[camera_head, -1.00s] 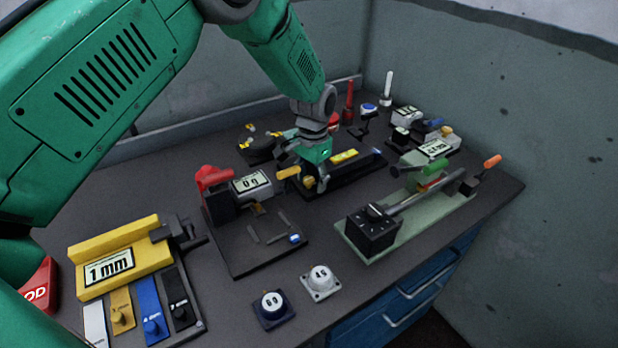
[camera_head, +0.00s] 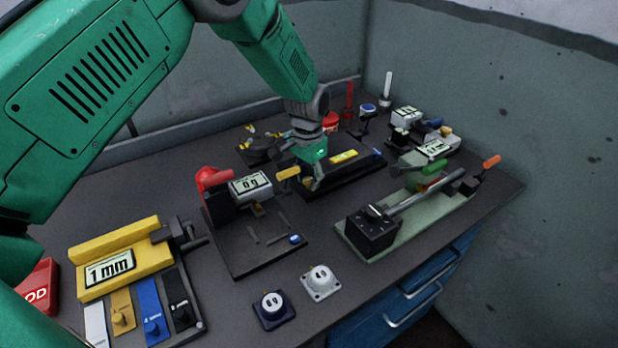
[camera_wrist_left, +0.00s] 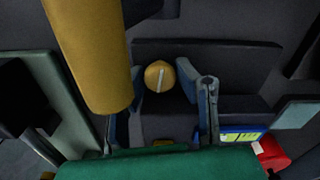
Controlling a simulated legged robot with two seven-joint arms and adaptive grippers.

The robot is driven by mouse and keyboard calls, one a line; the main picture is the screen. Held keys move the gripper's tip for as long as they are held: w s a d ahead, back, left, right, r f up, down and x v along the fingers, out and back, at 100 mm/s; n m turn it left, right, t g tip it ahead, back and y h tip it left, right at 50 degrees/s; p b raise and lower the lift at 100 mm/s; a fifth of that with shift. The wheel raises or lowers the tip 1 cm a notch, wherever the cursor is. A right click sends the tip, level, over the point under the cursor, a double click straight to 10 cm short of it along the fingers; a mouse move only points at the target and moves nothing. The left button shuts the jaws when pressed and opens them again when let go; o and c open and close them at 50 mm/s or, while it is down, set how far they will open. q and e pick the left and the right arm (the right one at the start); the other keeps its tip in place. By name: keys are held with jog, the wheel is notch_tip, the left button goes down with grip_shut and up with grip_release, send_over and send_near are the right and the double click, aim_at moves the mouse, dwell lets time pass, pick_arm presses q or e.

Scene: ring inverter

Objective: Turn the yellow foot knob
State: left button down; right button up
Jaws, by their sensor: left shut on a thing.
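The yellow foot knob (camera_wrist_left: 160,76) is a small round knob with a pale line across its face, seen in the left wrist view between the two grey-blue fingers. My left gripper (camera_head: 314,180) is shut on it at the near left end of a long black base (camera_head: 350,173) with a yellow label. The fingers and wrist hide most of the knob in the head view. A larger yellow handle (camera_head: 288,173) sits just left of my gripper, and it looms at the upper left of the wrist view (camera_wrist_left: 90,50). My right gripper is not in view.
A black device with a "0 g" display (camera_head: 250,184) stands left of the gripper. A green-based fixture with a long rod (camera_head: 415,198) stands to the right. The table's front right edge is clear.

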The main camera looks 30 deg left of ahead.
pick_arm(q)
jog(key=shift+s+a, duration=0.1)
jog(key=shift+a, duration=0.15)
jog(key=shift+m, duration=0.4)
jog(key=shift+d+m+p, duration=0.4)
jog(key=shift+m+p, duration=0.2)
jog(key=shift+m, duration=0.4)
jog(key=shift+a+m+p, duration=0.3)
jog(key=shift+m, duration=0.8)
jog(key=shift+d+m, duration=0.1)
jog(key=shift+m, duration=0.2)
jog(key=c, duration=1.3)
grip_release()
jog(key=shift+w, duration=0.2)
jog(key=shift+o, duration=0.2)
